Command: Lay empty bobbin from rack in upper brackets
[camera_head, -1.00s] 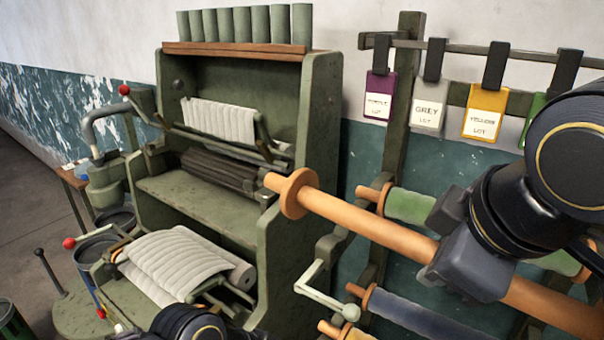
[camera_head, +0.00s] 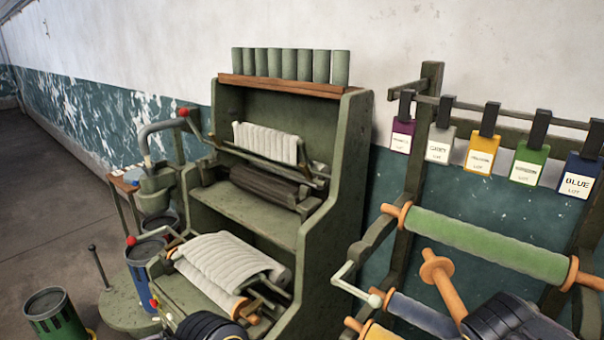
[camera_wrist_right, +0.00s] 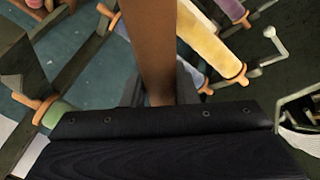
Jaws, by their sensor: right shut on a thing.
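The empty bobbin (camera_head: 447,287) is a bare orange-brown wooden rod with a round flange at its near-machine end. My right gripper (camera_wrist_right: 155,100) is shut around its rod, which also shows in the right wrist view (camera_wrist_right: 150,45). In the head view the bobbin is low, in front of the rack, and its other end is hidden. The green machine (camera_head: 345,190) has upper arms (camera_head: 315,180) beside a white ribbed sheet; I cannot tell exactly where their bracket seats are. My left arm (camera_head: 208,326) shows at the bottom edge, its fingers not clear.
The rack (camera_head: 420,180) at right holds a green-wound bobbin (camera_head: 490,243), a blue one (camera_head: 422,316) and a yellow one (camera_head: 375,332). Coloured lot tags hang above. A white crank handle (camera_head: 350,285) juts out between machine and rack. Bins stand left on the floor.

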